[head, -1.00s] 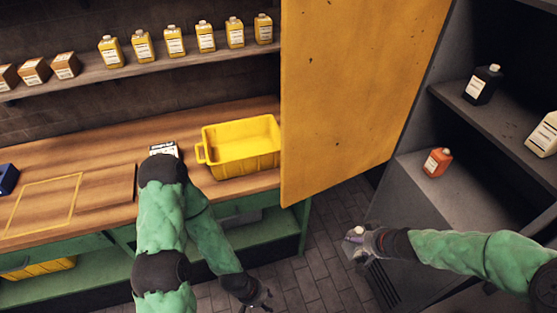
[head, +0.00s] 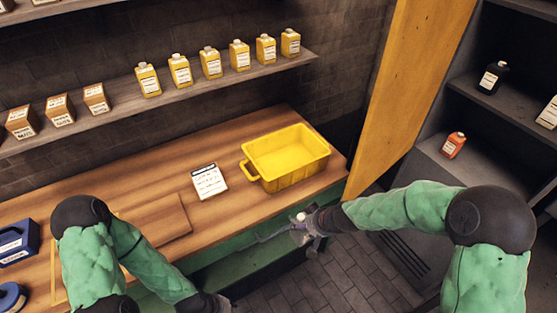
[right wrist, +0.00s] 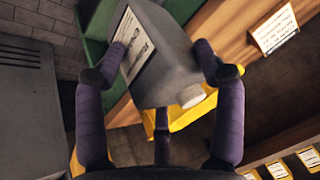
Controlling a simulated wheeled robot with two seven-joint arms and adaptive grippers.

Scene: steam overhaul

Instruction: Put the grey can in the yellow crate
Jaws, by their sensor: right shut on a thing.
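The grey can (right wrist: 162,60) is a boxy can with a white label and a pale cap, seen large in the right wrist view. My right gripper (right wrist: 163,62) is shut on it, one finger on each side. In the head view my right gripper (head: 304,226) holds the can in front of the bench's front edge, below and right of the crate; there the can is mostly hidden. The yellow crate (head: 297,176) stands on the right end of the bench, its inside looking empty. It also shows behind the can in the right wrist view (right wrist: 190,113).
A white label card (head: 209,181) lies left of the crate on the wooden bench (head: 130,182). Yellow cans (head: 211,63) and brown boxes line the shelf above. A yellow door (head: 412,85) stands open right of the bench, beside a grey cabinet holding an orange can (head: 453,146).

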